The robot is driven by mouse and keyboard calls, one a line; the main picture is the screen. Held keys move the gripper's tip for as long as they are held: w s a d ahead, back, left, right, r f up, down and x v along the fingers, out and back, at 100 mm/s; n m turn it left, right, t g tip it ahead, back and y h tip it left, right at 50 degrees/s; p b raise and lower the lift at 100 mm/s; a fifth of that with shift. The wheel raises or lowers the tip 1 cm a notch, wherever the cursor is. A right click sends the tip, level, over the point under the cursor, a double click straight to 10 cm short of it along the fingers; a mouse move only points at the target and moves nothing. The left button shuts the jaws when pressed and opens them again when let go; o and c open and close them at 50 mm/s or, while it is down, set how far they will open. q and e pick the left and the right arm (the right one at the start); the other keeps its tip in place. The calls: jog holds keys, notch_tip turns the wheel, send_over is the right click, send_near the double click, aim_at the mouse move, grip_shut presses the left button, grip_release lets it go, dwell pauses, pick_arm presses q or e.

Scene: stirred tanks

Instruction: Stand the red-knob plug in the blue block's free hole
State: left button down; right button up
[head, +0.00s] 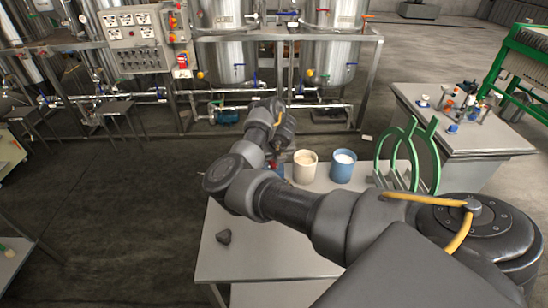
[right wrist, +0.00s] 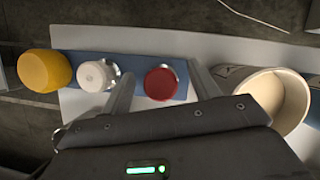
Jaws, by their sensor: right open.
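The red-knob plug (right wrist: 161,83) shows in the right wrist view between the fingers of my open right gripper (right wrist: 162,74), with a gap on each side. A metal ring shows at its edge. It appears over the blue block (right wrist: 139,65); how deep it sits I cannot tell. A white knob (right wrist: 97,75) and a yellow knob (right wrist: 45,71) stand left of it along the block. No free hole is clearly visible. In the head view my right gripper (head: 277,158) points down at the table, largely hidden by my arm. My left gripper is out of view.
A cream cup (head: 305,167), also at right in the right wrist view (right wrist: 272,100), stands close to my right finger. A blue cup (head: 342,166) and a green rack (head: 409,158) stand further right. A dark stone (head: 223,237) lies on the table's clear front left.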

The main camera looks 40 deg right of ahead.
jog(key=p+v, duration=0.1)
jog(key=v, duration=0.9)
jog(key=shift+r+p, duration=0.35)
jog(key=shift+p, duration=0.05)
jog(key=shift+s, duration=0.15)
